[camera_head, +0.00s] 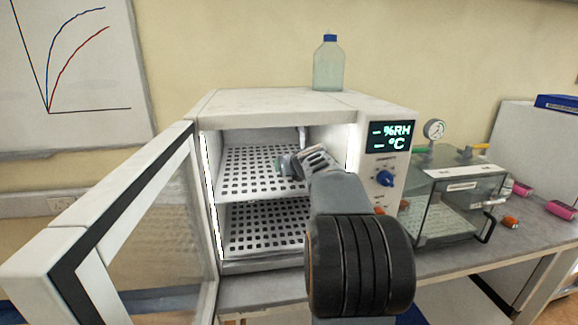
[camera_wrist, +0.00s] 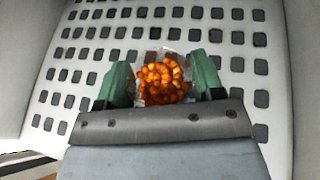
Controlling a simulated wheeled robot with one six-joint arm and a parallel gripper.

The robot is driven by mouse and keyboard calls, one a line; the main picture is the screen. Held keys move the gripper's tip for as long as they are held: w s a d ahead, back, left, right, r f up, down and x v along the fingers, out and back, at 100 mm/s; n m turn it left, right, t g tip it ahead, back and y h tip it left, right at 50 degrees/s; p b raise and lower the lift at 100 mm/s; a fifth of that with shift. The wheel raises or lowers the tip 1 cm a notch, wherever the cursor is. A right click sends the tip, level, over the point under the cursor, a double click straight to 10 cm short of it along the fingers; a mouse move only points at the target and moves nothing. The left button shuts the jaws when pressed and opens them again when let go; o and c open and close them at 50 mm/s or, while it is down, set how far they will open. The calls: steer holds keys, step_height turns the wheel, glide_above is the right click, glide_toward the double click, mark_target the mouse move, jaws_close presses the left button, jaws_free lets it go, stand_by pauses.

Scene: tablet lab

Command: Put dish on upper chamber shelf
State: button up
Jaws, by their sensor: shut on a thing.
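The humidity chamber (camera_head: 286,102) stands on the bench with its door open. Its upper shelf (camera_head: 245,162) is a white perforated plate and shows below the gripper in the wrist view (camera_wrist: 95,35). My gripper (camera_head: 286,165) is inside the chamber, at the upper shelf's level. In the wrist view its green fingers (camera_wrist: 163,84) are shut on a small clear dish (camera_wrist: 151,57) full of orange tablets. The dish is over the shelf; I cannot tell whether it touches it. In the head view the dish is too small and hidden by the gripper to make out.
The chamber's glass door (camera_head: 150,220) swings out on the left. A lower perforated shelf (camera_head: 262,226) is empty where visible. A clear bottle (camera_head: 328,66) stands on top. A glass vacuum box (camera_head: 455,200) with a gauge is at right, with orange and pink containers beyond.

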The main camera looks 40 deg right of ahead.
steer(key=shift+s+f+b, duration=0.15)
steer(key=shift+f+b, duration=0.2)
steer(key=shift+f, duration=0.35)
steer(key=shift+f, duration=0.1)
steer(key=shift+f, duration=0.15)
steer(key=o, duration=0.9)
steer(key=shift+o, duration=0.2)
